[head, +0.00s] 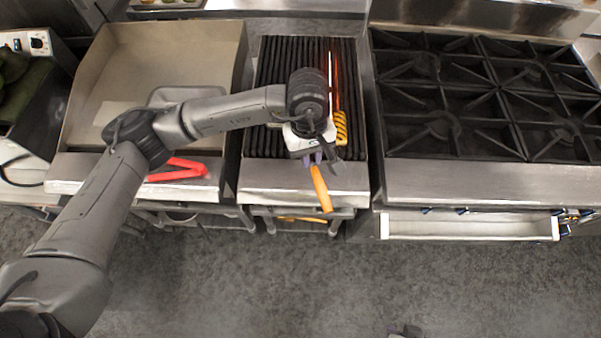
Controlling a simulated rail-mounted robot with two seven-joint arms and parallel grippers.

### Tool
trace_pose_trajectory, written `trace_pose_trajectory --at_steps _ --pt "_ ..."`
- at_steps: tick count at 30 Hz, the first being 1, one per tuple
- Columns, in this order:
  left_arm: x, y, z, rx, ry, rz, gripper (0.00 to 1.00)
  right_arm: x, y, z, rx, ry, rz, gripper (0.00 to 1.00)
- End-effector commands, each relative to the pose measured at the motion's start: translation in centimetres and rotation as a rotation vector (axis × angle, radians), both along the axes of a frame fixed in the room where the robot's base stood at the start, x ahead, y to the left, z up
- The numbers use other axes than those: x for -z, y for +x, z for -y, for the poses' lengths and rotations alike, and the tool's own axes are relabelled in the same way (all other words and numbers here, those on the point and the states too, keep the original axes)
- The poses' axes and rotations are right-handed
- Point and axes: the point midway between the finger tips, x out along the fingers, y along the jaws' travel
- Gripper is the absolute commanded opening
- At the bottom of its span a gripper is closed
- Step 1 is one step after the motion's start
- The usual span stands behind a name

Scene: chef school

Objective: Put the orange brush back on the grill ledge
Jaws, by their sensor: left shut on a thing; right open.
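My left gripper (317,160) is over the front of the ribbed grill (270,143), shut on an orange-handled tool that appears to be the orange brush (320,188). The handle sticks out below the fingers in the picture, tilted, over the steel grill ledge (268,182). The gripper hides the brush's other end. I cannot tell whether the brush touches the ledge. My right gripper (405,331) shows only as a small grey part at the bottom edge, open and away from the counters.
An orange-yellow ridged item (341,127) and a thin reddish-orange strip (333,75) lie at the grill's right side. Red tongs (178,171) rest on the griddle's front edge (110,172) at left. A burner stove (490,95) stands at right. The floor in front is clear.

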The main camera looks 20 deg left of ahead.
Motion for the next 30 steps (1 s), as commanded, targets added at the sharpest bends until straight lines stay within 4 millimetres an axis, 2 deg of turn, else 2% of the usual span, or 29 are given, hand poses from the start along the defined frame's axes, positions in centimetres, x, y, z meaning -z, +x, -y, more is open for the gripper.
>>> trace_pose_trajectory --at_steps 1,6,12,16,24,30 --pt "0.9 -0.3 1.1 -0.074 -0.013 -0.015 0.00 0.0 -0.1 -0.1 0.001 0.003 -0.003 0.43" --pt "2.9 -0.9 3.6 -0.297 -0.047 -0.043 0.00 0.1 -0.5 -0.3 0.002 0.009 -0.013 0.43" --pt "4.3 -1.2 4.7 -0.433 -0.069 -0.054 0.00 0.0 -0.5 -0.4 0.005 0.013 -0.014 0.43" --pt "5.5 -0.3 3.4 -0.460 -0.071 -0.057 0.00 -0.1 -0.5 -0.4 0.005 0.012 -0.012 0.43" --pt "8.8 2.5 -1.4 -0.461 -0.071 -0.056 0.00 -0.4 -0.4 -0.2 0.001 0.006 -0.010 0.43" --pt "10.5 4.0 -3.8 -0.458 -0.072 -0.055 0.00 -0.4 -0.3 0.0 -0.004 -0.002 -0.009 0.43"
